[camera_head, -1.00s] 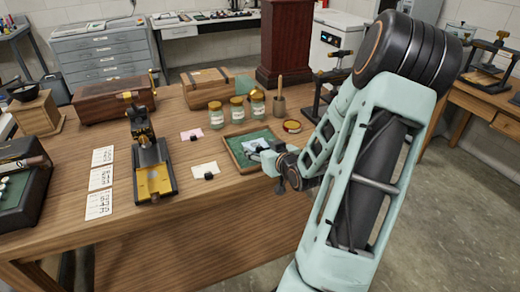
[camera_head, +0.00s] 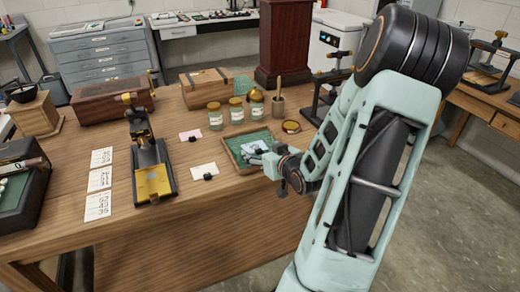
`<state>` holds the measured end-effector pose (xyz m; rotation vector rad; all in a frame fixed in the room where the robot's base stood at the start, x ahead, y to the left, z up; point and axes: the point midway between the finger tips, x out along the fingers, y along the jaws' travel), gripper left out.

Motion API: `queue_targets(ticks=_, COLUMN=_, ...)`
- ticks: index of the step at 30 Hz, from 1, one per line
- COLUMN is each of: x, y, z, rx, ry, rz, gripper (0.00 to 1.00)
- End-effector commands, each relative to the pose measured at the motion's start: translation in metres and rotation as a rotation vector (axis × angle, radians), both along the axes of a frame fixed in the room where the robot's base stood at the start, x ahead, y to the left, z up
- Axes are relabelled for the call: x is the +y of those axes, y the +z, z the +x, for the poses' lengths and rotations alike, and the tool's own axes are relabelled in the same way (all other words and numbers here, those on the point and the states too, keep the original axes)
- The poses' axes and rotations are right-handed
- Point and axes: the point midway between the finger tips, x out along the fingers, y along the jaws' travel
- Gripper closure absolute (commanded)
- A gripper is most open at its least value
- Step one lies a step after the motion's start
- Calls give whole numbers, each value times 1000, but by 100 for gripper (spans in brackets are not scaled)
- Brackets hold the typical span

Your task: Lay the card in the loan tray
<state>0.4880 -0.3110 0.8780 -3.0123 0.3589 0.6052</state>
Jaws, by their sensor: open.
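The loan tray (camera_head: 229,156) is a shallow wooden tray with a green lining, standing on the table left of my arm. A pale card (camera_head: 254,146) shows inside it, over the green lining. It looks flat, but it is small and partly behind my gripper, so I cannot tell whether all of it touches the lining. My gripper (camera_head: 259,158) is open at the tray's right part, low and close to the card. My wrist hides the tray's near right corner.
Glass jars (camera_head: 236,112) stand behind the tray. A round tin (camera_head: 291,127) sits behind right. A brass-and-black press (camera_head: 152,172) stands left.

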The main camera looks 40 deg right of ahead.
Motion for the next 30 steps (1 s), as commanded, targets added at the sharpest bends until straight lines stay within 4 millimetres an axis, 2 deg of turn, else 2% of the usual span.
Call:
queue_targets(ticks=3, x=5, y=15, z=-28, rx=1, ry=-4, rz=-4, gripper=25)
queue_targets(ticks=9, x=17, y=34, z=-69, rx=0, ry=-3, rz=1, gripper=25)
queue_targets(ticks=30, x=22, y=41, z=-90, rx=-1, ry=0, rz=2, gripper=25)
